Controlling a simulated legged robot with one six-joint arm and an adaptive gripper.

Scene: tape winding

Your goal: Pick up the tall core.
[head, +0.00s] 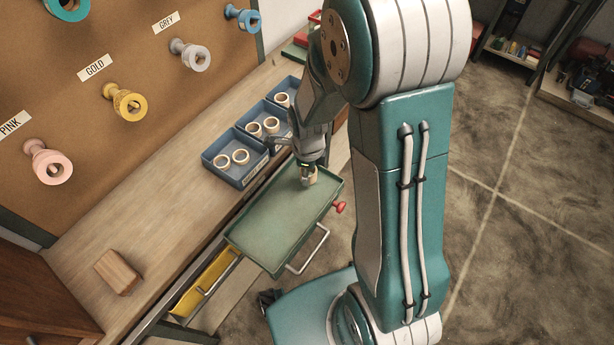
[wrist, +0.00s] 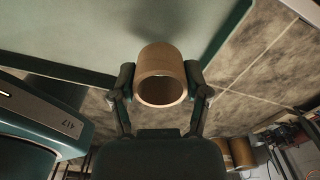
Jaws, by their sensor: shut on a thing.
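The tall core is a tan cardboard ring, seen in the wrist view (wrist: 162,62) between the two fingers of my gripper (wrist: 160,80). The fingers press on it from both sides. In the head view my gripper (head: 307,168) is over the far right part of the green tray (head: 272,232), with the core (head: 311,179) at its fingertips. Whether the core touches the tray surface is hard to tell.
Blue bins (head: 236,176) with several pale rings stand on the wooden bench beside the tray. A wooden block (head: 117,272) lies on the bench at lower left. Colored spools hang on the board, including a pink one (head: 52,166). The tray's left part is clear.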

